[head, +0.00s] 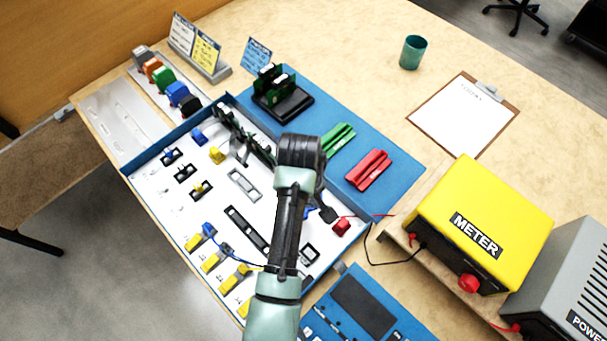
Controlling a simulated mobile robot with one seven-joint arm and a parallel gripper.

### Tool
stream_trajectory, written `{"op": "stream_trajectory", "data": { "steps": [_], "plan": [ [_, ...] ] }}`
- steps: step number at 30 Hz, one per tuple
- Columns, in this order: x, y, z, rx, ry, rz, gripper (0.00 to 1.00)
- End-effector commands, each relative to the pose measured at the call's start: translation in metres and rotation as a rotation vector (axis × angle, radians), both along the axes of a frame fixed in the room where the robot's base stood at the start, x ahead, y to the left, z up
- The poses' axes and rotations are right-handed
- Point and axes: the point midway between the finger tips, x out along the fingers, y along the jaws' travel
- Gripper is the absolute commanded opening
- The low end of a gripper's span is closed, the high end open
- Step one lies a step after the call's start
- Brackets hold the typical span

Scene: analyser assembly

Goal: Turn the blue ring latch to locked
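A white panel (213,165) with a blue rim lies on the table and carries several small fittings. On its left part, a small blue piece sits on a black base (170,156). Another blue piece (198,137) is above and right of it. I cannot tell which blue piece is the ring latch, nor its turn position.
A blue mat with a green block (338,138) and a red block (369,170) lies right of my arm. The yellow meter (480,225) and a grey power box (565,285) stand at right. Cables run nearby. Clipboard (462,116) and cup (412,52) lie farther back.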

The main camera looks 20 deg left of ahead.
Motion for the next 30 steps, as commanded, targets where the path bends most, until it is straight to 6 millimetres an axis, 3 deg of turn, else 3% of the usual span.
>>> {"op": "stream_trajectory", "data": {
  "steps": [6, 17, 27, 30],
  "plan": [
    [0.000, 0.000, -0.027, 0.000, 0.001, 0.000, 0.57],
    [0.001, 0.000, -0.033, 0.000, -0.001, 0.000, 0.57],
    [0.001, -0.001, -0.032, 0.000, -0.001, 0.000, 0.00],
    [0.001, -0.001, -0.032, 0.000, -0.001, 0.000, 0.00]
  ]
}}
